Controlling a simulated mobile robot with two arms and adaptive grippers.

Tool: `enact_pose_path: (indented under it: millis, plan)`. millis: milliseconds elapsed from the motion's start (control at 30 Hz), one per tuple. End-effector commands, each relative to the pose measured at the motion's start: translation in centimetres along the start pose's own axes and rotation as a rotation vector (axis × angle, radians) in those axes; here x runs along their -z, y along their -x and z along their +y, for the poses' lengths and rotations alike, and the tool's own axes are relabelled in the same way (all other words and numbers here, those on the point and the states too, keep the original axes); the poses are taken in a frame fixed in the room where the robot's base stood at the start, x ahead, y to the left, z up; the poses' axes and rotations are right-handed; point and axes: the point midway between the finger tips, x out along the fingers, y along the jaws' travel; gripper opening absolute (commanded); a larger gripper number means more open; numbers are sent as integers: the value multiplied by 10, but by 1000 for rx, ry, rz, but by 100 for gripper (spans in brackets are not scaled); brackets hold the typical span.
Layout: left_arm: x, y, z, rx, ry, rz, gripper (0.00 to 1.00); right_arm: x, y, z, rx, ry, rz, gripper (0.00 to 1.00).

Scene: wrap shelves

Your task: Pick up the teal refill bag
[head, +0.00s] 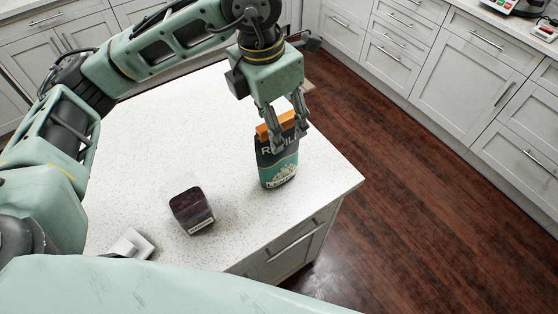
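The teal refill bag (279,170) stands upright near the right edge of the white speckled counter. It has a dark upper part with lettering and an orange top edge. My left gripper (288,143) points down over it from above, with its fingers at the bag's top and overlapping the lettering. I cannot tell whether the fingers press on the bag or only straddle it. The bag's base seems to be at counter level, with no clear gap below. My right gripper is not in view.
A clear package with dark contents and a label (191,210) sits on the counter (225,180) left of the bag. A small white object (132,244) lies nearer the front left. Beyond the counter's right edge is open wooden floor (400,190), then grey cabinets (470,75).

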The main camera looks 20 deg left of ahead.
Motion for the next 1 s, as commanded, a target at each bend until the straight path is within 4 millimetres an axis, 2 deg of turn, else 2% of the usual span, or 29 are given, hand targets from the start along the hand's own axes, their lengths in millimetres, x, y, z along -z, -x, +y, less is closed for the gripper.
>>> enact_pose_path:
  millis: [267,433,600,1000]
  plan:
    - [-1,-27,0,3,1,4,59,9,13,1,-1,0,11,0]
    - [-5,-50,1,4,1,7,59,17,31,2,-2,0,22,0]
    - [-6,-72,1,3,1,4,59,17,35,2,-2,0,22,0]
    - [-6,-77,2,1,0,1,59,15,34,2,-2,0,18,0]
